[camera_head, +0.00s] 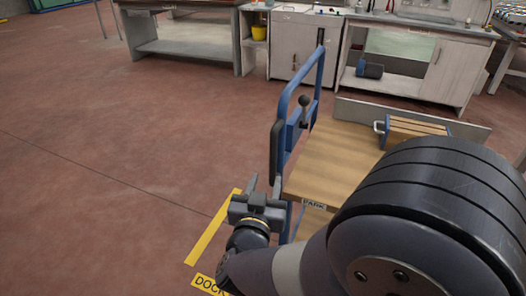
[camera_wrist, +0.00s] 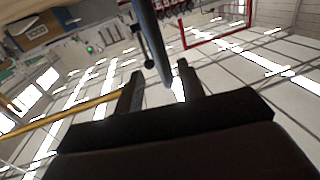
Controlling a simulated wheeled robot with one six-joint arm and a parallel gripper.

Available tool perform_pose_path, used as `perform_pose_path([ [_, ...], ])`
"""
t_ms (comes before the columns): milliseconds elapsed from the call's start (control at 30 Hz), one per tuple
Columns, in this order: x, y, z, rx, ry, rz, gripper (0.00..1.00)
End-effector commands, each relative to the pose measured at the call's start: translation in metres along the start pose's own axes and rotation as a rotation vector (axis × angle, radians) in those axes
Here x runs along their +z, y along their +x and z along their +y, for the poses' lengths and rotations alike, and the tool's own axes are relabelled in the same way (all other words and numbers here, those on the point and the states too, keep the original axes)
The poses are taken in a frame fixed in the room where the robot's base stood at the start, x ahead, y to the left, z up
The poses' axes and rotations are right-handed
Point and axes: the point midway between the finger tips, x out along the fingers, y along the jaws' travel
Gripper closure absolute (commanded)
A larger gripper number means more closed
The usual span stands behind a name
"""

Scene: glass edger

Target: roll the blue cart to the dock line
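The blue cart has a blue tube handle frame (camera_head: 316,75), a wooden deck (camera_head: 325,160) and a "PARK" label (camera_head: 314,204) on the deck's near edge. A black-knobbed lever (camera_head: 304,102) and a dark grip (camera_head: 275,150) are on the frame. The yellow dock line (camera_head: 212,228) lies on the floor left of the cart, with a "DOCK" label (camera_head: 208,284). My gripper (camera_head: 263,181) is open just below the dark grip. In the wrist view a dark bar (camera_wrist: 152,40) reaches toward the gap between my fingers (camera_wrist: 161,82); contact cannot be told. My arm hides the cart's near right part.
A slatted wooden box (camera_head: 415,129) with blue ends is on the cart's far side. Grey cabinets (camera_head: 295,45) and a workbench (camera_head: 185,45) stand behind. The red-brown floor (camera_head: 110,130) left of the cart is clear.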

Motion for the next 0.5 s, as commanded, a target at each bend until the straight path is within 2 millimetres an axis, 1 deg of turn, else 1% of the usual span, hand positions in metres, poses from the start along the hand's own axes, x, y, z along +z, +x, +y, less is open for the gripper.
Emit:
perform_pose_path([
  [167,0.000,0.014,0.001,0.007,0.000,0.005,0.63],
  [267,0.000,0.028,0.002,0.008,0.000,0.004,0.63],
  [500,0.000,0.071,0.002,0.007,0.001,0.003,0.63],
])
